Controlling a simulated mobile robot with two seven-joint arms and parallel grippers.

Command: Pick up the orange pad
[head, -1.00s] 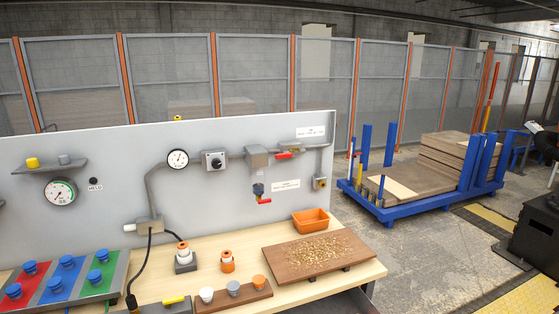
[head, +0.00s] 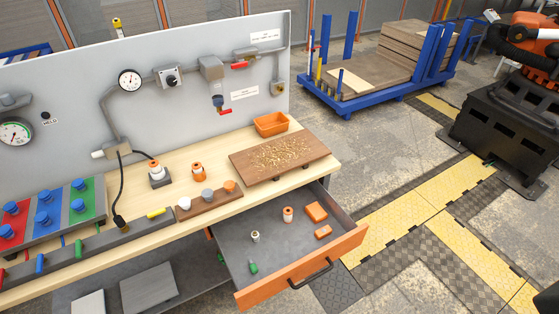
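An open drawer (head: 347,241) with an orange front sticks out under the right end of the workbench. In its right part lies an orange rectangular block (head: 316,211), and just in front of it lies a smaller flat orange piece (head: 323,231). I cannot tell for certain which of these is the orange pad. An orange and white cylinder (head: 288,214), a whitish cylinder (head: 255,237) and a small green item (head: 253,268) also stand or lie in the drawer, apart from the orange pieces. Neither of my grippers is in view.
Above the drawer, a wooden board with chips (head: 262,160) and an orange bin (head: 271,124) sit on the bench. A black handle (head: 312,274) juts from the drawer front. Floor is free to the right, before a black pedestal (head: 495,125) with an orange robot arm.

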